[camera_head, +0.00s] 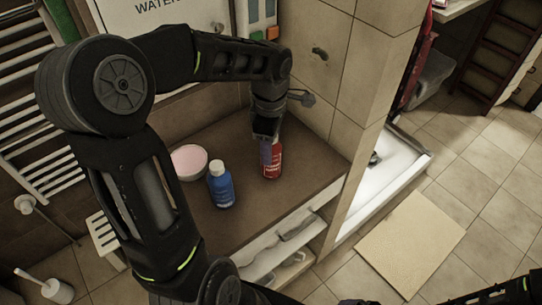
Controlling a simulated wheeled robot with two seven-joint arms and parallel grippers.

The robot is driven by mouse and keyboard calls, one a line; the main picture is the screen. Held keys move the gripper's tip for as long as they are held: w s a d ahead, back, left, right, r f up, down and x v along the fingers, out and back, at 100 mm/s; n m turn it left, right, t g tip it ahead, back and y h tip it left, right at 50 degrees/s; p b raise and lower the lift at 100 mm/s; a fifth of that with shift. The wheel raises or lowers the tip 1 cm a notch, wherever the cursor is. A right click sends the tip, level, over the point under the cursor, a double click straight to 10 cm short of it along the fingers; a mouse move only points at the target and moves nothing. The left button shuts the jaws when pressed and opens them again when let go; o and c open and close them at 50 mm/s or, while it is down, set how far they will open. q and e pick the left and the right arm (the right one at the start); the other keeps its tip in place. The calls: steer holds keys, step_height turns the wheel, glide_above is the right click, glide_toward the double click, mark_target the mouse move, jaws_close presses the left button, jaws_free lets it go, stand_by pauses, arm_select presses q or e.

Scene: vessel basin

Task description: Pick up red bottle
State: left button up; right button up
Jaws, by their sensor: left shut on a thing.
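The red bottle (272,165) stands upright on the brown counter (240,215), near the tiled wall. My left gripper (268,138) reaches down onto it from above and is shut on its upper part. The gripper hides the bottle's top. The bottle's base looks to be on or very close to the counter; I cannot tell if there is a gap. Dark parts of my right arm show at the bottom right, but its gripper is not in view.
A blue bottle (221,187) with a white cap and a pinkish-white bowl (189,161) stand left of the red bottle. A tiled wall (350,75) rises to the right. Open shelves (285,240) lie below the counter's front edge. A beige mat (410,241) lies on the floor.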

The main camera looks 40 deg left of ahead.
arm_select(q)
jaws_close()
steer(key=shift+r, duration=0.1)
step_height(320, 180, up, 10)
steer(key=shift+f+b, duration=0.1)
steer(key=shift+b, duration=0.45)
stand_by(0.8)
